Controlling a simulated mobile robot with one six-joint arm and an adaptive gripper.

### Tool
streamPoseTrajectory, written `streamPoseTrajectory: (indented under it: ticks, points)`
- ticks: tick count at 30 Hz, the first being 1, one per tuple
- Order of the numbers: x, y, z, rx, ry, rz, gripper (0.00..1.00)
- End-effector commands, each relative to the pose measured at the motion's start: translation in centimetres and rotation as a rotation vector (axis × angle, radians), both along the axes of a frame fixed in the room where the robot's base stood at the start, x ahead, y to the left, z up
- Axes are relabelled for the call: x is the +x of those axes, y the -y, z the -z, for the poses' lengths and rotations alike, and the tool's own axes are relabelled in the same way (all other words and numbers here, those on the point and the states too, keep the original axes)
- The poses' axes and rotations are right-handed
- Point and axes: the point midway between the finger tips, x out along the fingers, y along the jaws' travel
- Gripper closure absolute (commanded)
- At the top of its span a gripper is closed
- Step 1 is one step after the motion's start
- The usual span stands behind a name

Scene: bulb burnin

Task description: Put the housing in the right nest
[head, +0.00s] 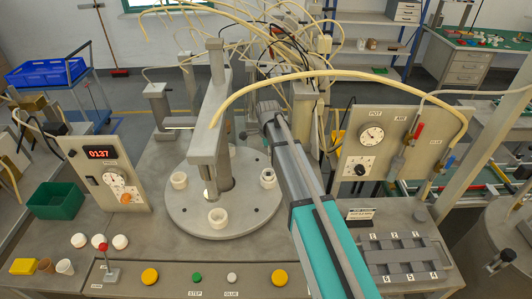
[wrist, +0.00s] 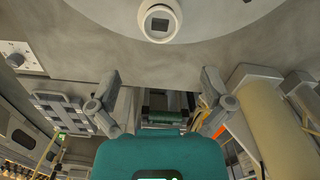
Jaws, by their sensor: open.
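The round grey turntable (head: 222,228) carries several white ring-shaped nests. The right nest (head: 268,177) has a dark square in its middle. The left (head: 179,180) and front (head: 217,218) ones show pale rims. The wrist view shows one white round piece (wrist: 160,22) with a dark square centre on the plate, beyond my gripper. Three white rounded pieces, including one on the right (head: 120,241), lie on the front left bench; I cannot tell whether they are housings. My gripper (wrist: 158,84) is open, with nothing seen between its fingers. My arm hides it in the head view.
A grey post with an overhead arm (head: 215,100) stands over the turntable. Control panels stand left (head: 110,175) and right (head: 372,145). A slotted grey rack (head: 400,260) is at the front right. A green bin (head: 55,200) is at left. Hoses loop overhead.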

Motion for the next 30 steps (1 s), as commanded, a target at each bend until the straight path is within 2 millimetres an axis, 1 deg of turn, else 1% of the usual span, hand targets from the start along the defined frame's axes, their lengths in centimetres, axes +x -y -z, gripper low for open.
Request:
streamPoseTrajectory:
  ticks: [22,26,30]
  points:
    - [-0.2,0.1,-0.1,0.000,0.000,-0.006,0.00]
    - [-1.0,0.7,-0.1,0.000,0.000,-0.043,0.00]
    - [-2.8,2.3,-0.1,0.000,0.000,-0.137,0.00]
